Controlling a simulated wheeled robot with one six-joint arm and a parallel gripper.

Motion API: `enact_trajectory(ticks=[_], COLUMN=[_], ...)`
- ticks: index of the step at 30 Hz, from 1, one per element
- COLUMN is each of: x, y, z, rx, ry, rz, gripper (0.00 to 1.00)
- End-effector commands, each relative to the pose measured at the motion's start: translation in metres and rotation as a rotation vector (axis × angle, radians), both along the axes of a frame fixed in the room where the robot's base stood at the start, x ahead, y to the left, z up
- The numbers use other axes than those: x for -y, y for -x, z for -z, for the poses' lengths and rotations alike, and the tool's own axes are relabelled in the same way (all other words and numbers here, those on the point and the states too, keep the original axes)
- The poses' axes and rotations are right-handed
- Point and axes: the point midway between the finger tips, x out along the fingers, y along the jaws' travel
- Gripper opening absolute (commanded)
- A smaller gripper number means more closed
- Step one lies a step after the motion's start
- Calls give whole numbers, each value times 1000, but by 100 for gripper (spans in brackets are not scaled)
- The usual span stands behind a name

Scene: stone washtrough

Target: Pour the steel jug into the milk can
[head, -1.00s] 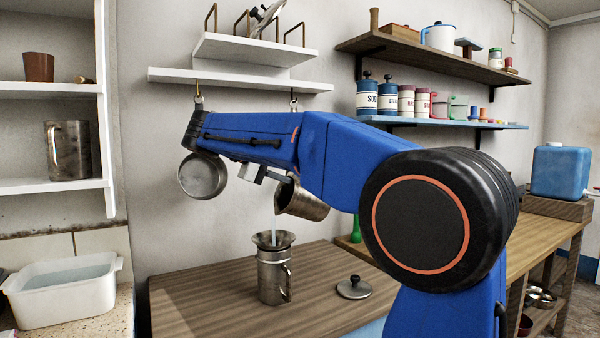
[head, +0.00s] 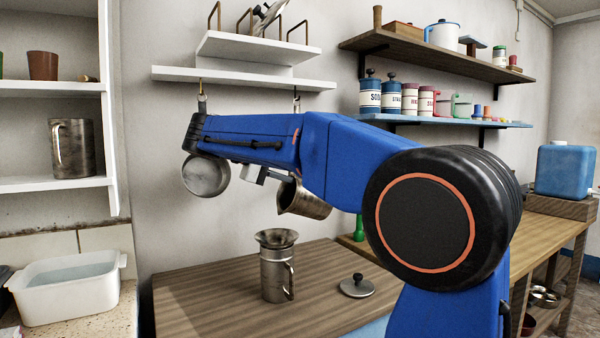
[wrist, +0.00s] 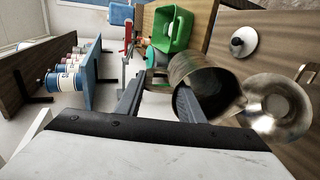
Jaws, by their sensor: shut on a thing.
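The steel jug (head: 304,200) is held in the air, tilted with its mouth down toward the left, above the milk can. It also shows in the wrist view (wrist: 205,80), with a dark interior. My gripper (wrist: 158,98) is shut on the jug. The milk can (head: 277,277) stands upright on the wooden table, a handle on its right side. Its flared, funnel-like top (head: 276,238) is open and lies just below and left of the jug, apart from it. The wrist view shows this flared top (wrist: 275,106) beside the jug's mouth. No stream shows between them.
A lid with a black knob (head: 357,286) lies on the table (head: 215,290) right of the can. A steel pan (head: 205,176) hangs behind my arm. A white basin (head: 68,292) stands at left. Another metal jug (head: 72,148) is on the left shelf.

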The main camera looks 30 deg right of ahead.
Motion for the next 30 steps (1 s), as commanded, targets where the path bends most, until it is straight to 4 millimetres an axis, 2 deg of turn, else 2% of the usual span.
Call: enact_trajectory(ticks=[30], x=[-11], y=[0], z=[6], rx=[4], ry=[101], rz=[-1], gripper=[0])
